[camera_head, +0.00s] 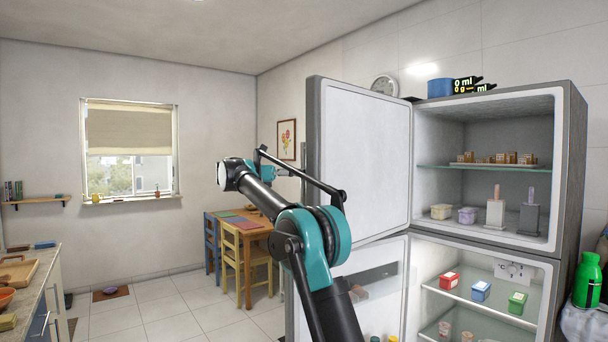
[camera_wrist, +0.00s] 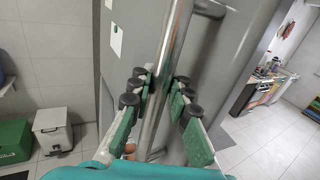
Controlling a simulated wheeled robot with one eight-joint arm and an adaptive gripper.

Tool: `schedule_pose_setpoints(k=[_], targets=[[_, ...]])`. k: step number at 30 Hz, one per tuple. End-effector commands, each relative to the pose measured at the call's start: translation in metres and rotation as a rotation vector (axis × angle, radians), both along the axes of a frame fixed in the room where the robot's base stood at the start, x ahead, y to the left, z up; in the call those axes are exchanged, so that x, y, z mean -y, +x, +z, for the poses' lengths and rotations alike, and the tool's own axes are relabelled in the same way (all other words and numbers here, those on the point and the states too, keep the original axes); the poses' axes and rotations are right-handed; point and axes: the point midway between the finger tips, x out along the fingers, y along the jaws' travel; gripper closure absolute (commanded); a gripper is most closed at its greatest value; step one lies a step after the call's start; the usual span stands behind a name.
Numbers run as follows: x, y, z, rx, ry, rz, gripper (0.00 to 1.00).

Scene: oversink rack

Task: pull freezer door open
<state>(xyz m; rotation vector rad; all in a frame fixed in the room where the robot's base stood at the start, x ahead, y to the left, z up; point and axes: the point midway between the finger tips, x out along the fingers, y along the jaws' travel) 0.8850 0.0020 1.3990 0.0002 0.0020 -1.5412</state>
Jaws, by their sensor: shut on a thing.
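The freezer door (camera_head: 362,160) is the upper door of the grey fridge-freezer, and it stands wide open to the left with its white inner side showing. The freezer compartment (camera_head: 482,122) is exposed. In the wrist view, a long metal handle (camera_wrist: 172,62) runs along the grey outer face of a door (camera_wrist: 225,45). My gripper (camera_wrist: 160,98) has its green-padded fingers on both sides of this handle and is shut on it. In the head view my arm reaches behind the freezer door's left edge, and the fingers are hidden there.
The lower door (camera_head: 375,285) is also open, showing shelves with small boxes (camera_head: 480,291). A wooden table (camera_head: 245,228) with chairs stands behind my arm. A counter (camera_head: 30,290) is at the far left. The tiled floor (camera_head: 160,315) between is mostly clear. A white bin (camera_wrist: 52,128) shows in the wrist view.

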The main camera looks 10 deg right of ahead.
Motion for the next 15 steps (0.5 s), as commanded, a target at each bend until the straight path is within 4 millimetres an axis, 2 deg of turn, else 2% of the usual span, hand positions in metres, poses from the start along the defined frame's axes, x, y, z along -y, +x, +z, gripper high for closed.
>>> schedule_pose_setpoints(k=[3,4,9,15], targets=[[-0.0003,-0.0006,0.0020,0.001,-0.004,0.001,1.00],[-0.0003,-0.0006,0.0020,0.001,-0.004,0.001,0.81],[0.0000,-0.0004,0.0015,0.001,-0.003,0.001,0.61],[0.0003,-0.0003,0.0010,0.001,-0.002,0.000,0.61]])
